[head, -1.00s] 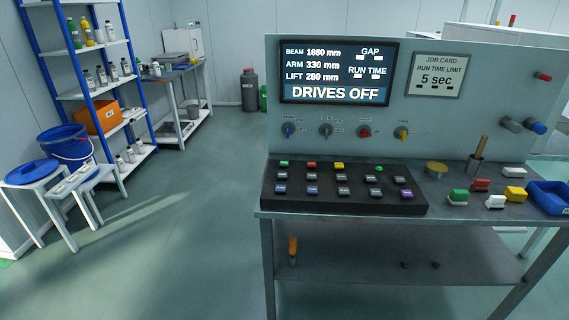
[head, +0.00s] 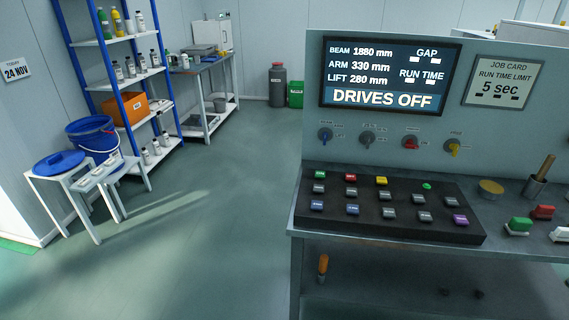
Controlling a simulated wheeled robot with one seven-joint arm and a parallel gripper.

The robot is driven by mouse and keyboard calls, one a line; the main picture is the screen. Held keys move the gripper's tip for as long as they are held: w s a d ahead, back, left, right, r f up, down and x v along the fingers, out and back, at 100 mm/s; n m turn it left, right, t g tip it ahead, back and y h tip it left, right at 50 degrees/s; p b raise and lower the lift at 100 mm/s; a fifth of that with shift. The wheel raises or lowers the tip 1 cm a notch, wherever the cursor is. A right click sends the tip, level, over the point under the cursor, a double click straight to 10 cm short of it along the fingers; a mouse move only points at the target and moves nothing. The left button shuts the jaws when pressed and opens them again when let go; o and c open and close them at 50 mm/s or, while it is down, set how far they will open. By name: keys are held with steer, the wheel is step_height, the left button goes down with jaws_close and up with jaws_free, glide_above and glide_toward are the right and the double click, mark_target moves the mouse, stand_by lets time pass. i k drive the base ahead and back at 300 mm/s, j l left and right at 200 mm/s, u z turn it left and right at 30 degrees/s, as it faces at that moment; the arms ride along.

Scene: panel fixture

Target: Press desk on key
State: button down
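The black key desk (head: 400,229) lies on the bench top at the right. Its back row has a green key (head: 320,173), a red key (head: 350,177), a yellow key (head: 381,181) and a small bright green round spot (head: 427,186). Grey and blue keys fill the rows in front, with a purple key (head: 460,220) at the right end. The key labels are too small to read, so I cannot tell which is the desk on key. The screen (head: 388,97) above reads DRIVES OFF. My gripper is not in view.
The metal bench (head: 292,238) has knobs on its back panel and a job card (head: 499,82) reading 5 sec. Coloured blocks and a yellow disc (head: 490,188) lie right of the keys. Shelves and stools with a blue bucket (head: 92,135) stand left. The floor between is clear.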

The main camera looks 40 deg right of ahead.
mark_target(319, 174)
steer(key=i+l+u, duration=0.2)
steer(key=l, duration=0.15)
steer(key=i+l+u, duration=0.15)
steer(key=l, duration=0.2)
steer(key=i+l+u, duration=0.4)
steer(key=l, duration=0.35)
